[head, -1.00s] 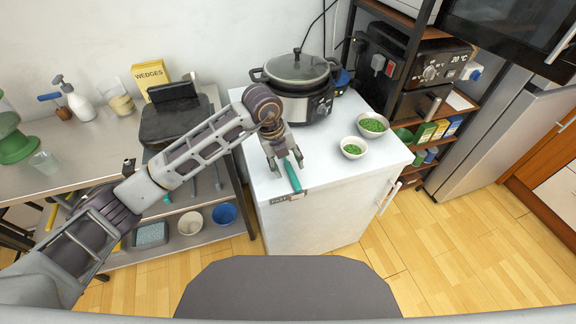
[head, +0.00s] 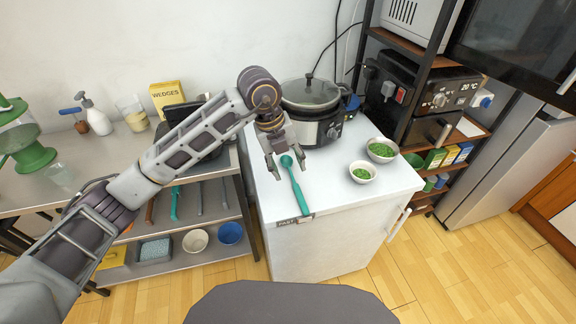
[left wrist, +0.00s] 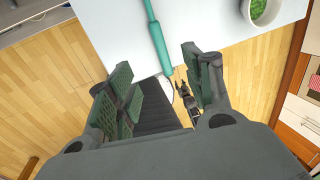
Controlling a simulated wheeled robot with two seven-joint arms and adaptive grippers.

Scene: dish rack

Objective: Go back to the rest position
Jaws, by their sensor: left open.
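My left gripper (head: 285,168) is open and empty above the white counter. Its two fingers stand apart in the left wrist view (left wrist: 160,88). A teal spoon (head: 297,188) lies on the counter top close to the gripper, its handle towards the front edge. The spoon's handle (left wrist: 159,45) shows beyond the fingers in the left wrist view, outside the grip. My right gripper is not in view.
A slow cooker (head: 312,108) stands behind the gripper. Two bowls of green food, one nearer (head: 362,171) and one farther (head: 381,150), stand right of the spoon. A metal shelf table (head: 90,172) is at left. The counter's front right is clear.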

